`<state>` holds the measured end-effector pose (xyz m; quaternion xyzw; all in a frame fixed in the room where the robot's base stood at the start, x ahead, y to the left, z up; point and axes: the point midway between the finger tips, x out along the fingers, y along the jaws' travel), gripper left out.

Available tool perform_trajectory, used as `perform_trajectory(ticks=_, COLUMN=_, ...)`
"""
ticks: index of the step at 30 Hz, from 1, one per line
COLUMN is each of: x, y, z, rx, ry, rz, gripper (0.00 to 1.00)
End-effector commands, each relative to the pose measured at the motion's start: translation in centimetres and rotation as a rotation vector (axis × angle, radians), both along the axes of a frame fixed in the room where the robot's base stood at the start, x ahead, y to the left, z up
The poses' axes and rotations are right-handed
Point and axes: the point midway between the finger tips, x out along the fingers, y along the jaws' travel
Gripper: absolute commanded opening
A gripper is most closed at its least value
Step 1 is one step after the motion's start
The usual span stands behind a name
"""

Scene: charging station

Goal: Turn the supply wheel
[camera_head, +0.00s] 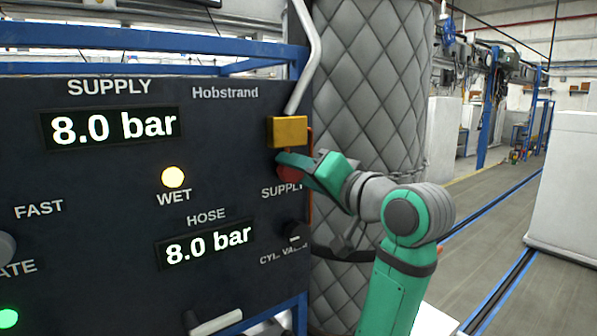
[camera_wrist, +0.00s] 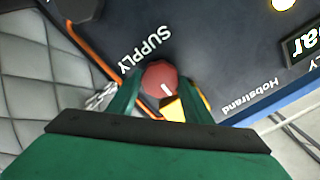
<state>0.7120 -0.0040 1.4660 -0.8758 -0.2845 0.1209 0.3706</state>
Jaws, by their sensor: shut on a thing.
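The supply wheel (camera_head: 287,172) is a small red knob on the dark panel, just above the "SUPPLY" label and below a yellow block. My green gripper (camera_head: 290,163) reaches it from the right and covers much of it in the head view. In the wrist view the red wheel (camera_wrist: 160,80) sits between the two fingers of my gripper (camera_wrist: 153,92), with a short white mark on its face. The fingers are shut on it. The parts of the wheel behind the fingers are hidden.
The yellow block (camera_head: 287,131) with a grey pipe is close above the wheel. A quilted grey cylinder (camera_head: 375,80) stands right behind my arm. The panel (camera_head: 100,200) reads 8.0 bar on both displays, and its WET lamp (camera_head: 173,177) is lit. Open floor lies to the right.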

Motion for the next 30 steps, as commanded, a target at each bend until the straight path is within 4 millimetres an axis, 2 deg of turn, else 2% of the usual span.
perform_trajectory(ticks=7, x=0.0, y=0.1, z=-0.2, rx=-0.001, ry=0.005, rz=0.003, gripper=0.23)
perform_trajectory(ticks=8, x=0.0, y=0.1, z=-0.2, rx=0.000, ry=0.004, rz=0.002, gripper=0.50)
perform_trajectory(ticks=9, x=0.0, y=0.1, z=-0.2, rx=0.000, ry=0.004, rz=0.002, gripper=0.53)
perform_trajectory(ticks=20, x=-0.3, y=-0.4, z=0.0, rx=0.000, ry=-0.001, rz=-0.002, gripper=0.53)
perform_trajectory(ticks=23, x=-1.2, y=-1.1, z=0.0, rx=0.000, ry=-0.002, rz=-0.002, gripper=0.53)
perform_trajectory(ticks=30, x=-4.8, y=-3.7, z=0.0, rx=0.000, ry=-0.002, rz=-0.003, gripper=0.53)
